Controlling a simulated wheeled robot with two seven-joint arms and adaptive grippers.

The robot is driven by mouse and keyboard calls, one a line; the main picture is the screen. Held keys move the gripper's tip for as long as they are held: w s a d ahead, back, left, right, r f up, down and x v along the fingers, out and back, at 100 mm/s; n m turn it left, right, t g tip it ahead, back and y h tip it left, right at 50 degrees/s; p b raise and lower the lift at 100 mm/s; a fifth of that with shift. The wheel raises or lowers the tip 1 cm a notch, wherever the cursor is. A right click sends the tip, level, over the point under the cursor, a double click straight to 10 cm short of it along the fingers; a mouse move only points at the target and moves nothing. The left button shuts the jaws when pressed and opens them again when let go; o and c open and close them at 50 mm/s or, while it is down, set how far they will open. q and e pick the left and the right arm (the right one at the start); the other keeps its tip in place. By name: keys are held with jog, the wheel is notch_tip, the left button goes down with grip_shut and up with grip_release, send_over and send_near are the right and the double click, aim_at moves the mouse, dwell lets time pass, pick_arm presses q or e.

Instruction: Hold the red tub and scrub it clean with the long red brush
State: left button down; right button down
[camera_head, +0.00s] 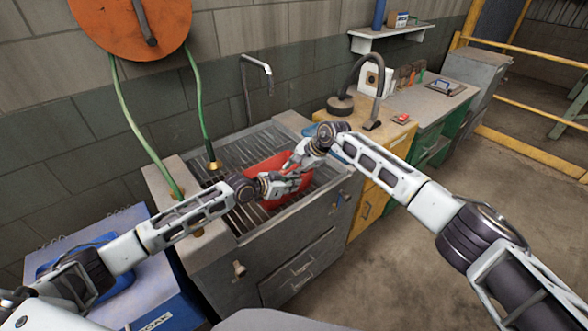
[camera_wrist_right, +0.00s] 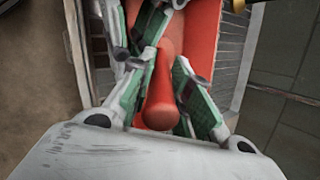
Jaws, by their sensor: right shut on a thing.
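The red tub (camera_head: 266,164) sits on the slatted sink top in the head view, partly covered by both grippers. It fills the top middle of the right wrist view (camera_wrist_right: 201,32). My right gripper (camera_head: 296,161) is over the tub. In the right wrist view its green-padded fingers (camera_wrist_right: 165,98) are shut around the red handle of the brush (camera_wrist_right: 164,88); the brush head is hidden. My left gripper (camera_head: 293,184) is at the tub's near side. Its green-padded fingers also show in the wrist view (camera_wrist_right: 137,28), beside the tub wall; whether they grip it is unclear.
The grey slatted sink (camera_head: 222,174) has a tap (camera_head: 258,65) behind it. A green hose (camera_head: 130,120) hangs from an orange reel (camera_head: 130,25) at left. A blue case (camera_head: 85,260) is at lower left.

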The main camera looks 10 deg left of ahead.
jog(key=shift+s+a+f+g, duration=0.3)
jog(key=shift+s+a+g, duration=0.2)
jog(key=shift+s+a, duration=0.3)
jog(key=w+d, duration=0.2)
jog(key=w, duration=0.1)
jog(key=shift+w+d, duration=0.25)
jog(key=shift+d, duration=0.15)
dwell(0.4)
jog(key=shift+w+d, duration=0.15)
jog(key=shift+w+d+r, duration=0.2)
jog(key=shift+w+d, duration=0.25)
jog(key=shift+w, duration=0.25)
jog(key=shift+w+d+r, duration=0.15)
jog(key=shift+w+d, duration=0.25)
jog(key=shift+w, duration=0.25)
jog(key=shift+f, duration=0.1)
jog(key=shift+s, duration=0.1)
jog(key=shift+s+a+f, duration=0.1)
jog(key=shift+s+a, duration=0.4)
jog(key=shift+s, duration=0.2)
jog(key=shift+s+a+f, duration=0.1)
jog(key=shift+s+a, duration=0.4)
jog(key=shift+s, duration=0.15)
